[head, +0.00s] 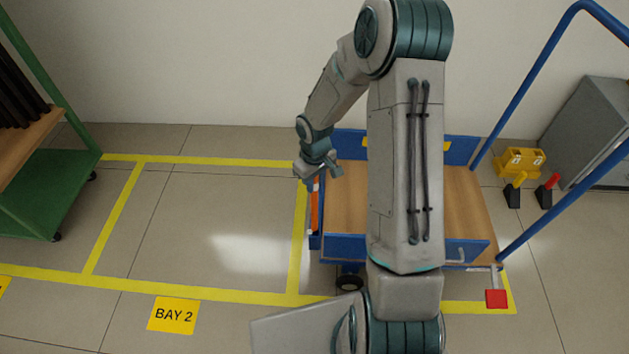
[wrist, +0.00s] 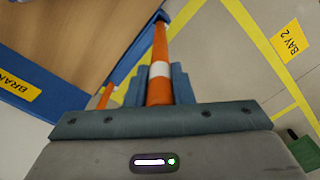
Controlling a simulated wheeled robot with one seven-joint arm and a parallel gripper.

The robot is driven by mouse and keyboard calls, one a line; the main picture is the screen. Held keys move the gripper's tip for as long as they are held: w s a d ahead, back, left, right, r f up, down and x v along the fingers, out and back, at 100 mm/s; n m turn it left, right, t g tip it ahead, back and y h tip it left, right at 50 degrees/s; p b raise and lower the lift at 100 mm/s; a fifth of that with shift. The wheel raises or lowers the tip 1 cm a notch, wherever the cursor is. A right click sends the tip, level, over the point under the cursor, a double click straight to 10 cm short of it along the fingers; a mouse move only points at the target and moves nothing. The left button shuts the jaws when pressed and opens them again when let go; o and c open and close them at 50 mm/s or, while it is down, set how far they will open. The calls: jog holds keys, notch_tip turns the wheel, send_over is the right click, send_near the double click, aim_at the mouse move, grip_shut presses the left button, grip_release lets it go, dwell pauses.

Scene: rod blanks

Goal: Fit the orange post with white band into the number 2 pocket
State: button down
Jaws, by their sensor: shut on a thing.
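The orange post with a white band (wrist: 160,90) is between the two blue-grey fingers of my gripper (wrist: 160,84) in the wrist view. Its white band shows near the fingertips, and its far end reaches a blue edge of the trolley. In the head view my gripper (head: 324,170) is at the trolley's left side, with an orange length of post (head: 315,212) below it. The blue trolley (head: 467,249) has a wooden deck. I cannot make out a number 2 pocket, nor whether the post's end is in or beside one.
Another orange piece (wrist: 105,96) shows beside the trolley in the wrist view. The trolley's blue handle frame (head: 528,70) rises at right. A green rack (head: 45,190) stands at left. Yellow-lined floor by the BAY 2 sign (head: 174,315) is clear. A yellow case (head: 520,161) lies at right.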

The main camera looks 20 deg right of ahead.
jog(key=shift+f, duration=0.4)
jog(key=c, duration=1.3)
grip_release()
jog(key=shift+o, duration=0.2)
notch_tip(320, 180, up, 14)
jog(key=p, duration=0.5)
jog(key=shift+f, duration=0.2)
jog(key=s+r+m, duration=0.2)
jog(key=s+r, duration=0.5)
jog(key=s, duration=0.3)
jog(key=s+r+m+t, duration=0.1)
jog(key=s+r+m, duration=0.2)
jog(key=s+r, duration=0.5)
jog(key=s, duration=0.2)
jog(key=shift+s+a, duration=0.15)
jog(key=shift+s, duration=0.2)
jog(key=shift+r, duration=0.15)
